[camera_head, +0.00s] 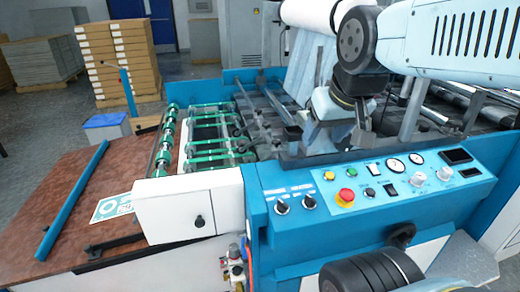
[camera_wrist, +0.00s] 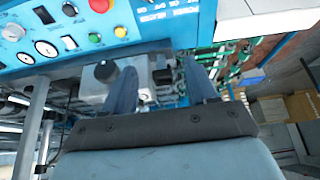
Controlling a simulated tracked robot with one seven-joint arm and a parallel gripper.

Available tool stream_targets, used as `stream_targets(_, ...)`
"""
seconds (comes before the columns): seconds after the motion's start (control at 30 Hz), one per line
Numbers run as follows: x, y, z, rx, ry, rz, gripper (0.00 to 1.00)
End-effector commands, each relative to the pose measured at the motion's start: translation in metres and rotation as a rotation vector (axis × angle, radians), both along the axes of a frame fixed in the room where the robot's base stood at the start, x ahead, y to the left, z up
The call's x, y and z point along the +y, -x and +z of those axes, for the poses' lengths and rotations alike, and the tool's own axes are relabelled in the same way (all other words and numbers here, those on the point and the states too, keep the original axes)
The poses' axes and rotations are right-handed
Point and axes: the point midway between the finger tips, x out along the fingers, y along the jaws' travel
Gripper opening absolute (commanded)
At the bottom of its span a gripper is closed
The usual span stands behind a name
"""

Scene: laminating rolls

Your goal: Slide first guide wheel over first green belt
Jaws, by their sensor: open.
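Several green belts (camera_head: 212,155) run across the left part of the blue machine, over dark slots. Dark guide wheels (camera_head: 236,131) on rods stand near the right ends of the belts; which is the first is hard to tell. My gripper (camera_wrist: 160,85) is open, its two blue-grey fingers apart. No object is clearly held between them. In the wrist view the green belts (camera_wrist: 232,75) lie beyond and right of the fingers. In the head view my arm reaches down from the upper right over the machine bed, right of the belts. The fingertips are hard to make out there.
The control panel (camera_head: 375,190) with dials and a red button (camera_head: 345,195) fills the machine's near side. A white box cover (camera_head: 190,208) stands left of it. Metal rods crowd the bed near my gripper. A brown table (camera_head: 75,185) holds a blue bar (camera_head: 73,200).

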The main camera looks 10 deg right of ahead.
Motion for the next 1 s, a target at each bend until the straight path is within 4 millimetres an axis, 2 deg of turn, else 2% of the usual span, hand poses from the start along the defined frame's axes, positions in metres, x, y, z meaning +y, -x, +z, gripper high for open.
stream_targets(0.47,0.0,-0.004,0.003,0.009,-0.01,-0.012,0.58)
stream_targets(0.67,-0.001,-0.027,0.012,0.073,-0.073,-0.095,0.58)
stream_targets(1.0,-0.006,-0.086,0.025,0.219,-0.21,-0.297,0.58)
